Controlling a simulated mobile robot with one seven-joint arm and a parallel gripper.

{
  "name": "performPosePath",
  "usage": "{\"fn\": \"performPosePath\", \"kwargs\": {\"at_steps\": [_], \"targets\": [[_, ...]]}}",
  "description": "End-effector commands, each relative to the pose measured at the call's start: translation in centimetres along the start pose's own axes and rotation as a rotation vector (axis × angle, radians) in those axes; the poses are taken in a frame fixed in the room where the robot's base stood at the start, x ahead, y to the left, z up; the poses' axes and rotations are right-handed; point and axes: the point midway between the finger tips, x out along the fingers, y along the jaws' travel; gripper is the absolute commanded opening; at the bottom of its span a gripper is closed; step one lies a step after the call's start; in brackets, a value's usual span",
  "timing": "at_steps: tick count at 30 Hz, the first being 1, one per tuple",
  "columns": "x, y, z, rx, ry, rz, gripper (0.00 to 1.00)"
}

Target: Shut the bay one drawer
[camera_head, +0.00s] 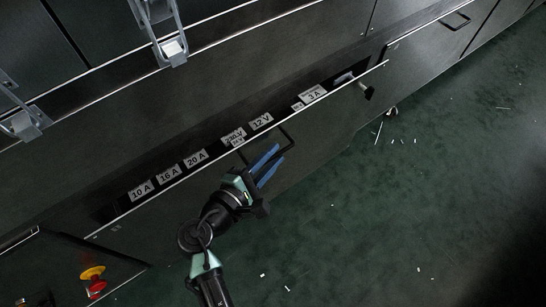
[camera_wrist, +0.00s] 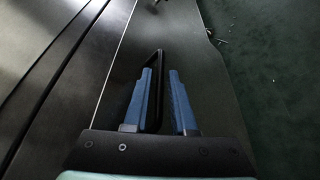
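The dark drawer (camera_head: 330,128) stands partly pulled out from the cabinet. Its open top shows labelled sections, with tags such as 10 A, 16 A, 20 A, 12 V and 3 A. A thin black loop handle (camera_head: 288,138) sticks out from its front; it also shows in the wrist view (camera_wrist: 159,58). My gripper (camera_head: 272,160) has two blue fingers and is at this handle. In the wrist view my gripper (camera_wrist: 161,80) is open, with a gap between the fingers. The handle's outer bar appears in that gap, close to the left finger. I cannot tell whether they touch.
Another drawer front with a handle (camera_head: 457,21) is at the upper right. Metal latches (camera_head: 172,48) sit on the cabinet above. A red and yellow knob (camera_head: 93,281) is at the lower left. The green floor (camera_head: 400,220) is mostly clear, with small scraps.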

Motion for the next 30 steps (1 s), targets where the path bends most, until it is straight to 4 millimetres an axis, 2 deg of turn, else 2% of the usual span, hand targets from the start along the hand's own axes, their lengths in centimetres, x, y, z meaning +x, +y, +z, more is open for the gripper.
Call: {"fn": "performPosePath", "kwargs": {"at_steps": [11,15,30], "targets": [[0.6,0.04,0.03,0.001,0.0,0.0,0.24],[0.59,0.03,0.03,0.001,0.0,0.0,0.0],[0.56,0.03,0.03,0.001,0.0,0.0,0.0]]}}
